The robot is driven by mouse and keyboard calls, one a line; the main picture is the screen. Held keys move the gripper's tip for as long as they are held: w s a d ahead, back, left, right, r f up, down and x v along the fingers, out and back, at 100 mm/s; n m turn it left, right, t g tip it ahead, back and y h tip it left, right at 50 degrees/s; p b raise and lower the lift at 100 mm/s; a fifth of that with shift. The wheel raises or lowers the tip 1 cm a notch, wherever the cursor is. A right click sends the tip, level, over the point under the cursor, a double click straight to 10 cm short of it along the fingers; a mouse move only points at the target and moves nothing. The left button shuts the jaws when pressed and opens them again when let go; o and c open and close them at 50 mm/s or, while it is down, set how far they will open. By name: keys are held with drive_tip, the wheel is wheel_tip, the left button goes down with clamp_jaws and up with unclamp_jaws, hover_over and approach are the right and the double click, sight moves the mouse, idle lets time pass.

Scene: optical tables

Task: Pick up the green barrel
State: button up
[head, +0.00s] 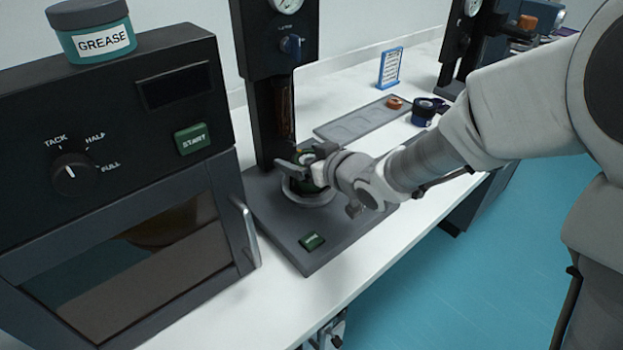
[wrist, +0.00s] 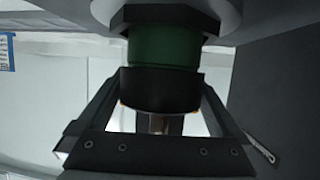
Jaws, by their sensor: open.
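The green barrel (wrist: 164,46) shows in the wrist view as a green band between a dark upper part and a thick black ring. It lies between the two fingers of my gripper (wrist: 158,120), with light gaps visible beside it. In the head view the barrel (head: 306,182) is mostly hidden behind my gripper (head: 300,168). It sits in the round light holder (head: 308,198) on the press base. My gripper is open around the barrel. Contact with the fingers cannot be made out.
A dark oven (head: 105,190) with a grease jar (head: 90,30) on top stands left. The press column (head: 268,110) rises just behind the gripper. A grey tray (head: 350,124), an orange ring (head: 394,103), a dark blue part (head: 426,110) and a sign (head: 390,68) stand behind.

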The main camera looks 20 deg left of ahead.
drive_tip(key=shift+w+a, duration=0.1)
drive_tip(key=c, duration=1.4)
